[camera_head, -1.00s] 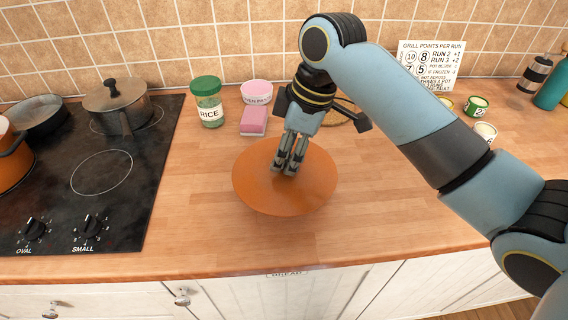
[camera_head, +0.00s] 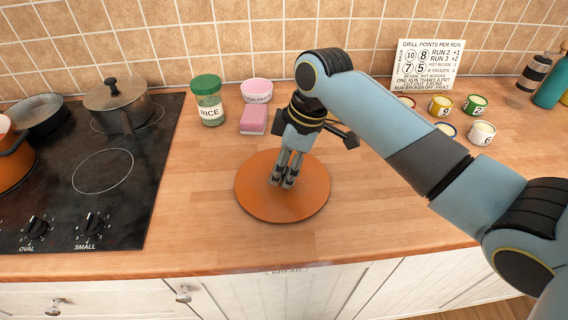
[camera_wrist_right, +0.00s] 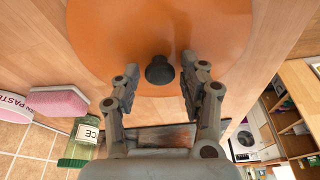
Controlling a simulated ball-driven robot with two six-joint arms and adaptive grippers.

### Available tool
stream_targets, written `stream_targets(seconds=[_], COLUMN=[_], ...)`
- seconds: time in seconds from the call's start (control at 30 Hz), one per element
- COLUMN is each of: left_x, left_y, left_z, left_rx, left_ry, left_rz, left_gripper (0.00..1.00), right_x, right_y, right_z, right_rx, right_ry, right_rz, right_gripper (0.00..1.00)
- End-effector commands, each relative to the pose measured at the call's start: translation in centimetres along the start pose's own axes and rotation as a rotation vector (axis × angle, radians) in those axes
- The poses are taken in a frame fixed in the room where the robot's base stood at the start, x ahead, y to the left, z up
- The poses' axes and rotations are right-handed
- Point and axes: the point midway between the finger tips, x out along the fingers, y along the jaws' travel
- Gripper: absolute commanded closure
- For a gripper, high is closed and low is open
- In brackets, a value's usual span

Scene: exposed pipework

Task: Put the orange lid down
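The orange lid (camera_head: 284,208) is a round disc lying flat on the wooden counter, right of the hob. My right gripper (camera_head: 282,182) points down over its middle. In the right wrist view the lid (camera_wrist_right: 120,30) fills the top, with its dark knob (camera_wrist_right: 159,71) between the two fingers. A gap shows on each side of the knob, so the fingers are open around it and not closed on it. In the head view the fingers hide the knob. My left gripper is not in view.
A rice jar (camera_head: 208,101), a pink sponge (camera_head: 253,120) and a pink-labelled tub (camera_head: 257,91) stand behind the lid. The black hob (camera_head: 85,185) with pots is at left. Several small tins, including a green one (camera_head: 475,105), stand at right. The counter's front is clear.

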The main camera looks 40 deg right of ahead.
Motion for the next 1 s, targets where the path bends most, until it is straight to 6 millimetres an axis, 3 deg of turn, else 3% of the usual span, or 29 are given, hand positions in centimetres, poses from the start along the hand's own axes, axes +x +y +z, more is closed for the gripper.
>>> stream_targets(seconds=[0.3, 0.43, 0.8, 1.0], left_x=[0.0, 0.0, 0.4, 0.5], left_y=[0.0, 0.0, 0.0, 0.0], left_z=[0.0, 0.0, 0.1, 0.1], left_rx=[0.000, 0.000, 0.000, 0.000], left_ry=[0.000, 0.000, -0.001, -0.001], left_rz=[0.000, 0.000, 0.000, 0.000], left_gripper=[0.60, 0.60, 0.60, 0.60], right_x=[-0.1, -1.2, -9.1, -11.7], right_y=[0.0, 0.1, 0.2, 0.1], right_z=[0.0, -0.1, -0.1, -0.1], right_rx=[0.000, -0.001, -0.003, -0.001], right_ry=[0.000, 0.002, 0.001, 0.001], right_rz=[0.000, 0.002, 0.005, 0.002], right_gripper=[0.48, 0.48, 0.48, 0.48])
